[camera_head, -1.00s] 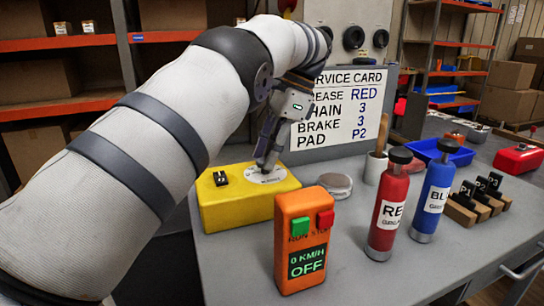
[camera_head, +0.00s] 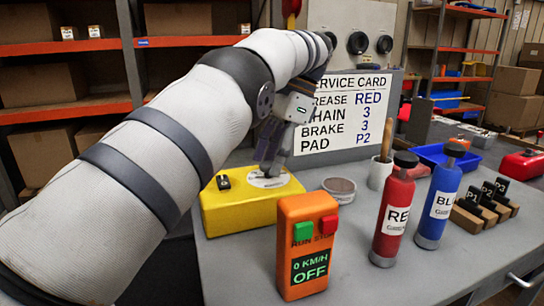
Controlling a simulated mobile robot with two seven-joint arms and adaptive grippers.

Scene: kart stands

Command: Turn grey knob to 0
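A yellow box (camera_head: 225,209) sits on the grey bench at the left. On its top are a white round dial plate (camera_head: 288,181) and a small black switch (camera_head: 223,182). My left gripper (camera_head: 268,170) points down over the dial plate, with its fingertips at the plate. My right gripper is not in view.
An orange box (camera_head: 305,206) reading 0 KM/H OFF stands in front. A red bottle (camera_head: 393,215) and a blue bottle (camera_head: 438,207) stand to the right. A round tin (camera_head: 340,188) is beside the yellow box. The service card (camera_head: 345,110) stands behind. P-labelled blocks (camera_head: 490,205) are at the far right.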

